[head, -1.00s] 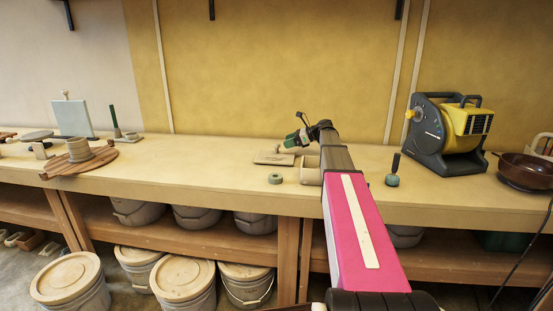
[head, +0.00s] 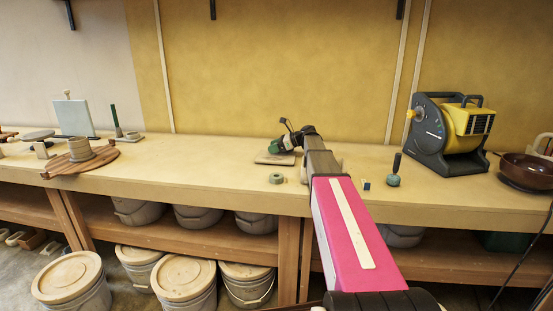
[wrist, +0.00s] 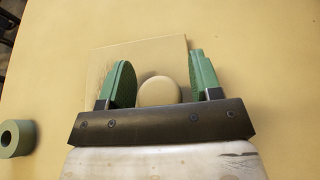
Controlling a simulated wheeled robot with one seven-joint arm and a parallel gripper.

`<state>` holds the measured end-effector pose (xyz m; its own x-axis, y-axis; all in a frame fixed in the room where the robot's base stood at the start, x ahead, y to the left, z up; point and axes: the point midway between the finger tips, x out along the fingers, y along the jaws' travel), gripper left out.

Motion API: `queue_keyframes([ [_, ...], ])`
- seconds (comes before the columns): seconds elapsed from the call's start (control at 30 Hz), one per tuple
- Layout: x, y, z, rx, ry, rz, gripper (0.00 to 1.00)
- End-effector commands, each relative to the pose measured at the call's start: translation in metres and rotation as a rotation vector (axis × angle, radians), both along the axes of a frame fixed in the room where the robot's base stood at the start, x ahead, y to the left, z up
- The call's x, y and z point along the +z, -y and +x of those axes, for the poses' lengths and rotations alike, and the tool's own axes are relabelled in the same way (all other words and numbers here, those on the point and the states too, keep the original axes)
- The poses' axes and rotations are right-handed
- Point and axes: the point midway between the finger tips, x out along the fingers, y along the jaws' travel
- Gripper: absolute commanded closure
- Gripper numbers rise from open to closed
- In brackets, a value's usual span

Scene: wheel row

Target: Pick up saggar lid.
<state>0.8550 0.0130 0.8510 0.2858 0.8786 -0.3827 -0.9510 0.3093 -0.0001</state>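The saggar lid (wrist: 108,60) is a flat square tan slab with a round pale knob (wrist: 159,92) on top. In the head view the lid (head: 265,158) lies on the bench, partly covered by my gripper (head: 284,144). In the wrist view my gripper (wrist: 161,62) is open, its two green fingers on either side of the knob. A gap shows between the knob and each finger. I cannot tell how far the fingertips are above the slab.
A green ring (head: 276,178) lies in front of the lid. A green-based tool (head: 393,179) and a small blue-and-yellow block (head: 366,184) are right of my arm. A yellow machine (head: 462,130) stands farther right.

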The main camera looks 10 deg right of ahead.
Motion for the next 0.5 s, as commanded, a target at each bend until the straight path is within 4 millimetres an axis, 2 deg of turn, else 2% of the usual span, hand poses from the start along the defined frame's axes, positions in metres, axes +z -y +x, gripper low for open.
queue_keyframes([
  [0.03,0.0,0.0001,-0.0001,0.0,0.0,0.0,0.59],
  [0.1,0.0,0.0001,-0.0001,0.0,0.0,0.0,0.81],
  [0.17,0.0,0.0001,-0.0001,0.0,0.0,0.0,1.0],
  [0.5,0.0046,0.0001,0.0001,0.0,0.0,0.001,1.0],
])
